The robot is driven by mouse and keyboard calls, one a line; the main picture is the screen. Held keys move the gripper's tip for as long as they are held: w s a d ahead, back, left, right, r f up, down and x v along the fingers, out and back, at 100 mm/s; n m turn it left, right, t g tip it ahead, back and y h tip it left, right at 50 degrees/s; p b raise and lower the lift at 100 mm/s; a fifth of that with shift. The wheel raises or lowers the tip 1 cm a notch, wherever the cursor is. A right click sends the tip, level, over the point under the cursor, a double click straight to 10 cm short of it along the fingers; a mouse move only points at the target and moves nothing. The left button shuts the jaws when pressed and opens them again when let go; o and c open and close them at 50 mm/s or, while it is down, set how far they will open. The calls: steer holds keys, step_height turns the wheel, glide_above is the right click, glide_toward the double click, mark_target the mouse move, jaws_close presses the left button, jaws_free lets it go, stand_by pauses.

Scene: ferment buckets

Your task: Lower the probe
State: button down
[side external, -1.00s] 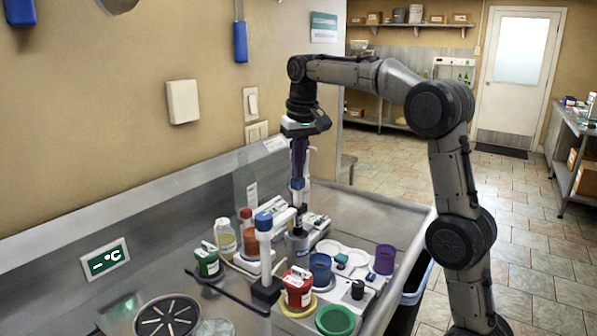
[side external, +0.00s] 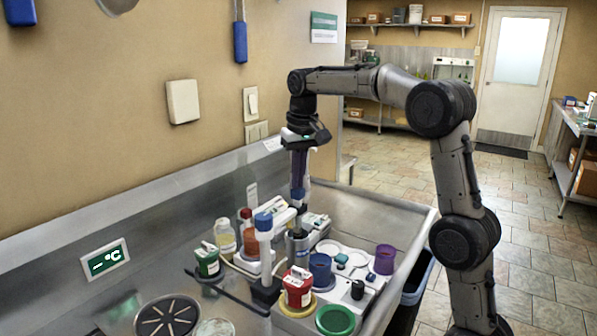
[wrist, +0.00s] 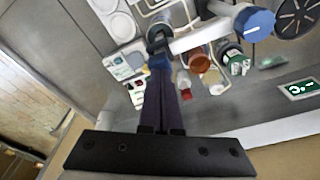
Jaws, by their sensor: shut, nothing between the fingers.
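A stand with a large blue knob (side external: 263,221) and a white arm (side external: 284,215) stands among the vessels. The knob also shows in the wrist view (wrist: 255,23), with the white arm (wrist: 195,38) reaching toward my fingertips. A dark probe holder with a blue part (wrist: 158,62) sits at the arm's end, at or just beyond my fingertips. A metal vessel (side external: 297,246) stands below it, partly hidden. My gripper (side external: 298,197) points straight down over the holder, fingers shut and empty; in the wrist view (wrist: 161,78) they nearly cover it. I cannot tell whether they touch it.
A red container (side external: 297,286), a green jar (side external: 207,260), a blue cup (side external: 320,267) and a purple cup (side external: 385,259) crowd around the stand.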

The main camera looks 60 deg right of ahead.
steer(key=shift+f, duration=0.5)
steer(key=shift+r, duration=2.5)
stand_by(0.5)
